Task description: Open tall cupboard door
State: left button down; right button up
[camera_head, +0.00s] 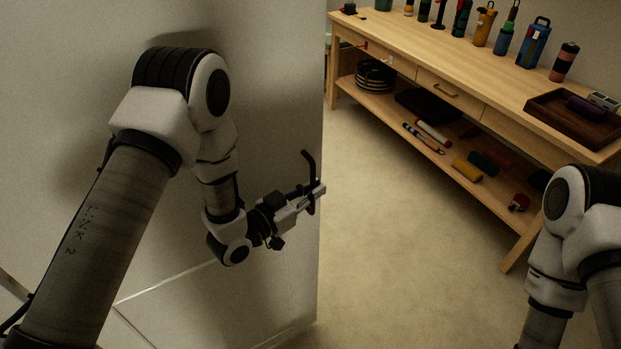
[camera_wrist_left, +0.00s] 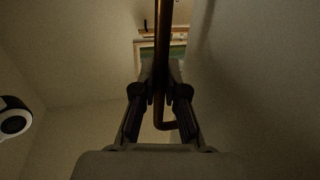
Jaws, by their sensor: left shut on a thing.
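The tall cupboard door (camera_head: 270,110) is a large pale panel filling the left of the head view, with its free vertical edge near the middle. A dark bar handle (camera_head: 309,165) stands at that edge. My left gripper (camera_head: 316,189) is at the handle, its fingers closed around the bar. In the left wrist view the handle (camera_wrist_left: 163,40) shows as a brownish bar running between the two fingers of the left gripper (camera_wrist_left: 160,95). My right arm shows at the lower right of the head view, but its gripper is out of frame.
A wooden workbench (camera_head: 480,103) with drawers and a lower shelf stands at the back right. Bottles and tools stand on top, with a dark tray (camera_head: 575,120) at its right. The carpeted floor (camera_head: 400,230) between door and bench is clear.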

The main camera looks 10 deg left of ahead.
pick_arm(q)
jog(key=shift+s+d, duration=0.3)
jog(key=shift+s, duration=0.1)
jog(key=c, duration=1.2)
grip_release()
jog(key=shift+r, duration=0.1)
